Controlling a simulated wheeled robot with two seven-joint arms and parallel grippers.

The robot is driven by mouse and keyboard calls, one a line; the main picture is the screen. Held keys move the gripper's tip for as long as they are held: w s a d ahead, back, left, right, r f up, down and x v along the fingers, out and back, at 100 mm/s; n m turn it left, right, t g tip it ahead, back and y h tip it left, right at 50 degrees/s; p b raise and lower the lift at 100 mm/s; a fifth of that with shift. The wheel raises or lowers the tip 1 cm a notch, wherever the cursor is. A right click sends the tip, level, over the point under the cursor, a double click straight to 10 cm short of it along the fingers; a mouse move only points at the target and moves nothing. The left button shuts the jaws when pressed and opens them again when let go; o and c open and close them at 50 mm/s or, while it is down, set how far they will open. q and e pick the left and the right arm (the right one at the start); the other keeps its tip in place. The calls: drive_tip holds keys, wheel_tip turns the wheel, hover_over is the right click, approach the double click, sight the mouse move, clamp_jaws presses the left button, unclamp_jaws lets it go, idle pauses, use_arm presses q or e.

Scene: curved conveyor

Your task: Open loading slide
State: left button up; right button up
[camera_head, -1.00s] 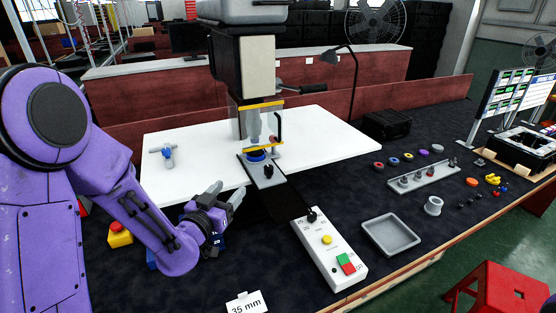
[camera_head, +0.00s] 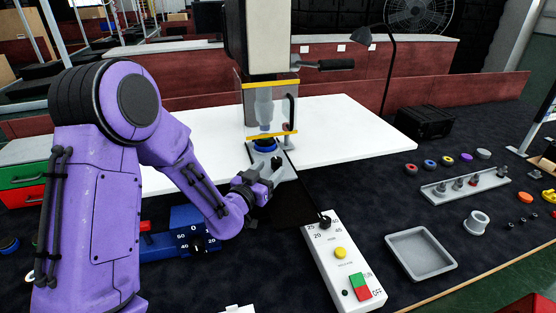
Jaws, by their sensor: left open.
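The loading slide (camera_head: 254,153) is a grey plate at the foot of the press (camera_head: 262,60), with a blue ring (camera_head: 265,145) on it under the press tool. A clear guard with yellow edges (camera_head: 271,137) and a black handle stands in front of the tool. My left gripper (camera_head: 277,178) is open at the front end of the slide, beside its dark knob (camera_head: 276,163). The gripper covers part of the slide's front. I cannot tell whether the fingers touch the knob. My right gripper is not in view.
A white control box (camera_head: 342,262) with a dial and coloured buttons stands right of my gripper. A grey tray (camera_head: 421,254) and a rack of small parts (camera_head: 466,184) lie further right. A blue dial unit (camera_head: 187,235) sits below my left forearm.

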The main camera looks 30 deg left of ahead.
sight(274, 165)
use_arm(q)
drive_tip(key=w+p, duration=0.1)
drive_tip(key=w, duration=0.3)
drive_tip(key=shift+w+a, duration=0.1)
drive_tip(key=shift+a, duration=0.1)
drive_tip(key=shift+w, duration=0.35)
drive_tip(key=shift+c, duration=0.2)
